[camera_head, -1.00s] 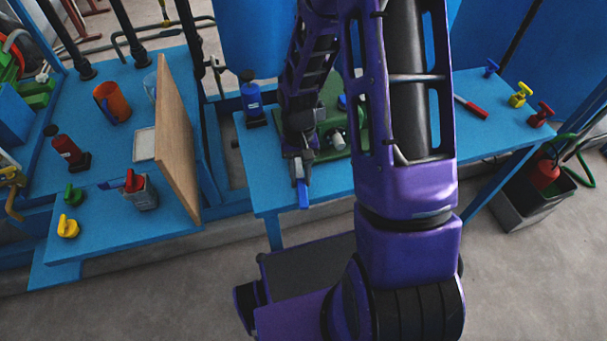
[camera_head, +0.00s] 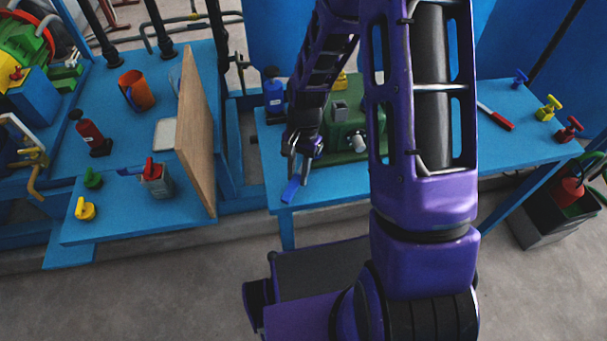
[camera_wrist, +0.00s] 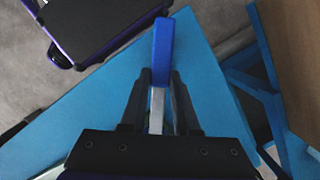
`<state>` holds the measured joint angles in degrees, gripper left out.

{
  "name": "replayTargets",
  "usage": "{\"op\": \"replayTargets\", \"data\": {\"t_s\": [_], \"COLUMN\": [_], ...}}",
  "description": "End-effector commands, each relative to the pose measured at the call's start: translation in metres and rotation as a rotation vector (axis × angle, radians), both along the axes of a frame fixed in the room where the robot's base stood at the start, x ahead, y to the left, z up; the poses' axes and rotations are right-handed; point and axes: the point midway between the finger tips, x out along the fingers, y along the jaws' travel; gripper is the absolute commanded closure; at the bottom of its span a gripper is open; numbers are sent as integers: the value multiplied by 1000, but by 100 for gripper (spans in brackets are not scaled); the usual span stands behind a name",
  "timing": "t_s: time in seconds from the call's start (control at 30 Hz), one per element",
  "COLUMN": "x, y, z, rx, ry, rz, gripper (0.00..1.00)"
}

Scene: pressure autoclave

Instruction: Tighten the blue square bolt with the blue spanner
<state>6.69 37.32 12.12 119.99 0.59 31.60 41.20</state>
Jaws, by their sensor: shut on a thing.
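My gripper (camera_head: 300,160) is shut on the blue spanner (camera_head: 291,190) above the front left part of the right blue table. In the wrist view the spanner's blue handle (camera_wrist: 163,50) sticks out beyond the fingertips (camera_wrist: 158,82), and its silver shank (camera_wrist: 156,110) runs back between the fingers. The spanner's far end is hidden by the gripper. A green machine (camera_head: 343,140) stands on the table just right of my gripper, partly behind my arm. I cannot make out the blue square bolt; my arm covers part of that area.
A blue bottle (camera_head: 273,98) stands at the table's left. A red-handled tool (camera_head: 495,117) and blue, yellow and red valve-like pieces (camera_head: 548,108) lie at the right. An upright wooden board (camera_head: 197,130) separates the left table, which holds an orange mug (camera_head: 136,90) and several other items.

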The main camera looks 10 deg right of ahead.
Motion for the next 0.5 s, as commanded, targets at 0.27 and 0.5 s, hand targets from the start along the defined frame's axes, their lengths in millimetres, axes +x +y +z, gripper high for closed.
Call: {"op": "replayTargets", "data": {"t_s": [0.27, 0.5], "x": [11, 20], "y": [10, 18], "z": [0, 0], "rx": [0, 0], "ry": [-5, -5], "rz": [-142, -266], "gripper": [100, 100]}}
